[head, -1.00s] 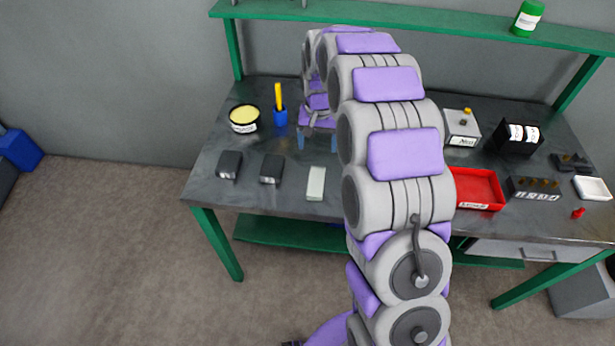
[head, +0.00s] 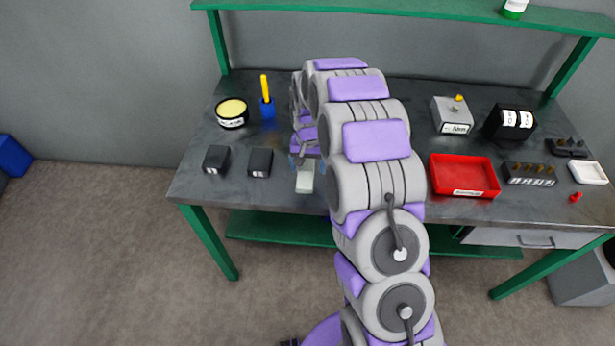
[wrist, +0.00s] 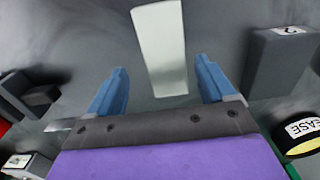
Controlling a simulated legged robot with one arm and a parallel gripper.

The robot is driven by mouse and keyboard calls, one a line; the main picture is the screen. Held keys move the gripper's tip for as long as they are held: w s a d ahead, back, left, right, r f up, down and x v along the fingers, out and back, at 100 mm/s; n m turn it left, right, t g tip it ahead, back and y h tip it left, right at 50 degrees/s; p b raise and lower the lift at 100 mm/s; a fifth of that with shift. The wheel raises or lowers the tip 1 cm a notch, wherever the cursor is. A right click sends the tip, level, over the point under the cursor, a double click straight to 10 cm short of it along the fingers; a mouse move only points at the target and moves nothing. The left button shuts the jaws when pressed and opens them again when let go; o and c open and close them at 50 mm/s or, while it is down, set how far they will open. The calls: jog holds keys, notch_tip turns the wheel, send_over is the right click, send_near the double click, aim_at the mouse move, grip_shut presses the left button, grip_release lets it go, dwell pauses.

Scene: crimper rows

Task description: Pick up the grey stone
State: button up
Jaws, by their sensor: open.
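The grey stone (head: 305,179) is a pale, greenish-grey oblong block lying flat near the front edge of the bench. In the wrist view the stone (wrist: 162,45) stretches away from the palm, with its near end between the lines of the two blue fingers. My gripper (head: 304,162) is open and empty, just above and behind the stone in the head view. In the wrist view my gripper (wrist: 161,76) has one finger on each side of the stone, with gaps. The gripper hides the stone's far end in the head view.
Two dark blocks (head: 216,159) (head: 260,162) lie left of the stone. A yellow-topped tin (head: 232,113) and a blue cup (head: 267,108) stand behind them. A red tray (head: 464,190) is right of my arm. The bench front (head: 190,197) at left is clear.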

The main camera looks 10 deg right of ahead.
aim_at(305, 173)
jog(key=f, duration=0.3)
jog(key=shift+a+b, duration=0.25)
jog(key=shift+b, duration=0.05)
jog(key=shift+a+f, duration=0.2)
jog(key=shift+a, duration=0.05)
jog(key=shift+a+r, duration=0.1)
jog(key=shift+a, duration=0.1)
jog(key=shift+d, duration=0.5)
jog(key=c, duration=0.7)
jog(key=shift+a, duration=0.35)
jog(key=c, duration=0.7)
jog(key=shift+d, duration=0.1)
